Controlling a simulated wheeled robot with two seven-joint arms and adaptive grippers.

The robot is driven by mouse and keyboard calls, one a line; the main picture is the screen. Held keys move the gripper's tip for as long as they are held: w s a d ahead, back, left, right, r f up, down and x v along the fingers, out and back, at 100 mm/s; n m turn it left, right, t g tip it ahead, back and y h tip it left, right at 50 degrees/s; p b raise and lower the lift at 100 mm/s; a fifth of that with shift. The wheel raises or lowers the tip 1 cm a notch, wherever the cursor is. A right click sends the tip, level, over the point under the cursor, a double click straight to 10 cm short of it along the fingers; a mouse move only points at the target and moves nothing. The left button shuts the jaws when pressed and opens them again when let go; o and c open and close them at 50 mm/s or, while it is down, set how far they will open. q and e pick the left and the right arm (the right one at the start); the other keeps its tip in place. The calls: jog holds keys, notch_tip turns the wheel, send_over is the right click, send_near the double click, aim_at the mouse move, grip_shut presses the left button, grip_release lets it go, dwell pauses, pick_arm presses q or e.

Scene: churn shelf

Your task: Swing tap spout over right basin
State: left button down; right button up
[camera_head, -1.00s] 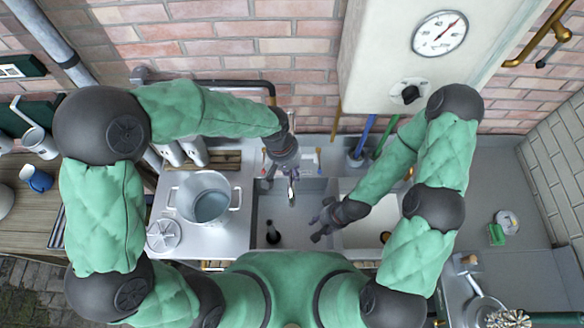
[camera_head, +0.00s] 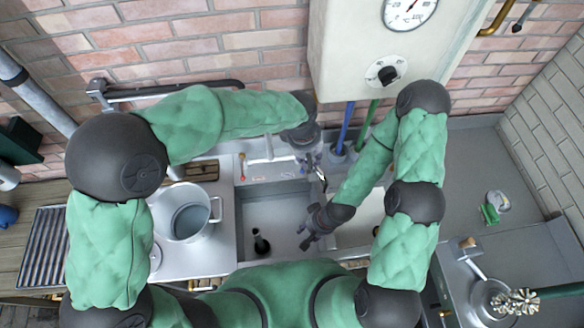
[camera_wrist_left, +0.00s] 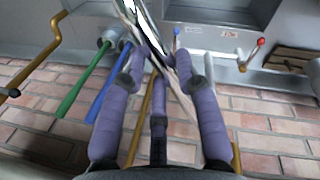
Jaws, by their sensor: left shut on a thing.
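The chrome tap spout (camera_wrist_left: 150,35) runs between the purple fingers of my left gripper (camera_wrist_left: 155,85) in the left wrist view. My left gripper is shut on it. In the head view the spout tip (camera_head: 322,180) shows just below this gripper (camera_head: 316,170), near the right side of the left basin (camera_head: 275,208). The right basin (camera_head: 370,232) is partly hidden behind my right arm. My right gripper (camera_head: 306,236) looks open and empty, over the right part of the left basin, apart from the spout.
A large metal pot (camera_head: 185,212) stands left of the basins. A dark plunger-like thing (camera_head: 260,243) stands in the left basin. Blue (camera_head: 345,125) and green (camera_head: 368,120) pipes rise behind the sink to a white heater (camera_head: 350,50). A green sponge (camera_head: 489,214) lies on the right counter.

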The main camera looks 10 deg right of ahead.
pick_arm(q)
jog(key=w+d+n+b, duration=0.2)
jog(key=w+d+n, duration=0.1)
jog(key=w+d, duration=0.1)
jog(key=shift+w+d+n+t+y, duration=0.3)
jog(key=shift+d+n, duration=0.1)
jog(key=shift+d, duration=0.4)
jog(key=c, duration=0.9)
grip_release()
notch_tip(320, 180, up, 12)
jog(key=s+a, duration=0.1)
jog(key=shift+s+a, duration=0.3)
jog(key=shift+s, duration=0.05)
jog(key=shift+f, duration=0.15)
